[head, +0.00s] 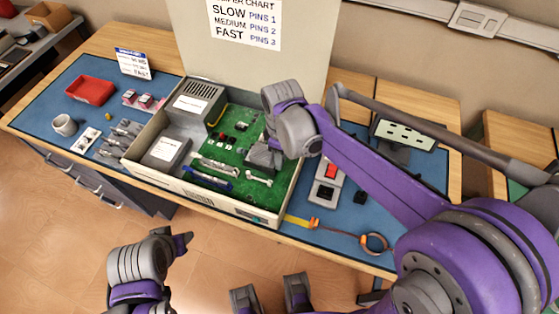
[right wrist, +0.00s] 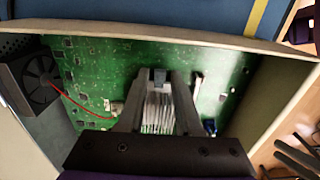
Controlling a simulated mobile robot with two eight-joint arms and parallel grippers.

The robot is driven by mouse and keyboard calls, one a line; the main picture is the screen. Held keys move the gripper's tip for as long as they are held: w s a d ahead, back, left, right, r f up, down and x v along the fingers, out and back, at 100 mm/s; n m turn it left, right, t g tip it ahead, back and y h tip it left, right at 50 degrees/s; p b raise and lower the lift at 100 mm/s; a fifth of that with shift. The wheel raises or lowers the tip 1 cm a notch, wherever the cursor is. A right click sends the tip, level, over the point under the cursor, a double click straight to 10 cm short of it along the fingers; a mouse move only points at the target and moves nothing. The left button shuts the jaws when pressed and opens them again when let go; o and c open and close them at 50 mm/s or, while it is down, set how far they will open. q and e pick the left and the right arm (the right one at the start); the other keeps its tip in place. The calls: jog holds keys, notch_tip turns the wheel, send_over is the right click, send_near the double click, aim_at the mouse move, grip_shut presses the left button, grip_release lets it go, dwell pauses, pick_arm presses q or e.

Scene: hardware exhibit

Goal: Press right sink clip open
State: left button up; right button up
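An open beige computer case (head: 143,172) holds a green circuit board (head: 228,150), also seen in the right wrist view (right wrist: 85,75). A grey finned heat sink (right wrist: 158,112) stands on the board. A small blue-grey tab (right wrist: 160,76), apparently a sink clip, shows at its far end. My right gripper (right wrist: 160,84) is over the sink, its fingers apart with fins and tab visible between them. I cannot tell whether the fingertips touch the tab, or whether it is latched. My left gripper (head: 181,242) is low in front of the table, its finger opening unclear.
A black fan (right wrist: 40,82) with a red wire stands beside the board. A red-switch box (head: 327,184) and orange strap (head: 375,243) lie right of the case; a red tray (head: 90,90) and mug (head: 65,125) lie left.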

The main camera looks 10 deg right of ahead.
grip_shut()
jog(key=shift+s+d+f, duration=0.5)
jog(key=shift+d, duration=0.25)
dwell(1.7)
jog(key=shift+c, duration=0.2)
grip_release()
dwell(0.4)
